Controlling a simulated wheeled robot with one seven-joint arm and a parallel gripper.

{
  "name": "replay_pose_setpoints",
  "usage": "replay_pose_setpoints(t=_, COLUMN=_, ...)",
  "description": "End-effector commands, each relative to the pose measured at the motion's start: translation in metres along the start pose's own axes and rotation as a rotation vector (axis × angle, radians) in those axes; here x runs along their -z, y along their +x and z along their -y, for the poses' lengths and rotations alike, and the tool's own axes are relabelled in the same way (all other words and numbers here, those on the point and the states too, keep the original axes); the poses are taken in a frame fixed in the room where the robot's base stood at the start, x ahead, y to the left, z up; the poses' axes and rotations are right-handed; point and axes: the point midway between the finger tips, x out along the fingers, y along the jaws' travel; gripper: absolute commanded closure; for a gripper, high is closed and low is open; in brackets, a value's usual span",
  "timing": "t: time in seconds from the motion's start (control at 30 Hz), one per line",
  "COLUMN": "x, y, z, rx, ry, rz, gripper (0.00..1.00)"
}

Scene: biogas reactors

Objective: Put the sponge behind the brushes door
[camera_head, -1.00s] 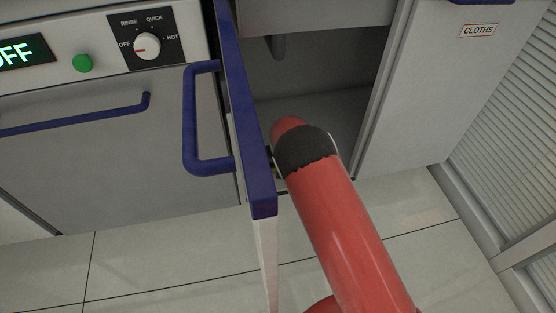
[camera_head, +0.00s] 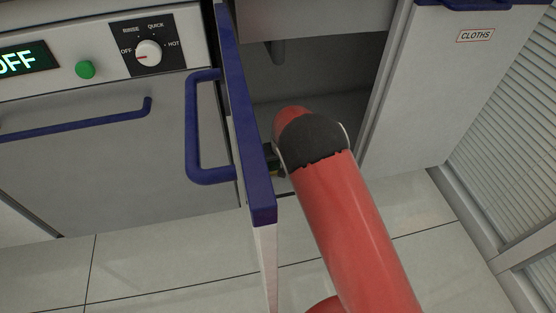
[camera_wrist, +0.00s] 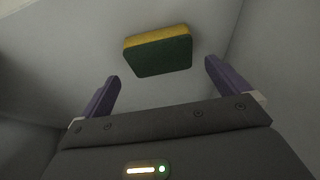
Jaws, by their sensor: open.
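The sponge (camera_wrist: 158,52), yellow with a dark green face, lies on the pale floor of a compartment in the wrist view. It is beyond my gripper (camera_wrist: 163,78), between the lines of its two purple fingers and apart from them. The gripper is open and empty. In the head view the door (camera_head: 248,120), edged in blue with a blue handle (camera_head: 195,130), stands open, seen nearly edge-on. My red arm reaches past it into the open cabinet (camera_head: 330,110). No brushes label is readable.
A closed panel labelled CLOTHS (camera_head: 475,35) is right of the opening. Left of the door is a machine front with a dial (camera_head: 149,53), a green button (camera_head: 85,69) and a blue bar handle (camera_head: 75,121). The tiled floor (camera_head: 170,270) is clear.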

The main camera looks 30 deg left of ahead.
Motion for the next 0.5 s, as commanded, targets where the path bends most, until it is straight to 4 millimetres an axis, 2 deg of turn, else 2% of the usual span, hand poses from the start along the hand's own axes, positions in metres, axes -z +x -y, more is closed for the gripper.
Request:
replay_pose_setpoints(t=0.03, x=0.001, y=-0.015, z=0.001, rx=0.001, ry=0.000, rz=-0.002, gripper=0.00)
replay_pose_setpoints(t=0.2, x=0.001, y=-0.046, z=0.001, rx=0.002, ry=0.001, rz=-0.001, gripper=0.00)
replay_pose_setpoints(t=0.33, x=0.000, y=-0.060, z=0.000, rx=0.001, ry=-0.001, rz=0.000, gripper=0.00)
replay_pose_setpoints(t=0.5, x=-0.001, y=-0.066, z=0.000, rx=0.000, ry=0.000, rz=0.001, gripper=0.00)
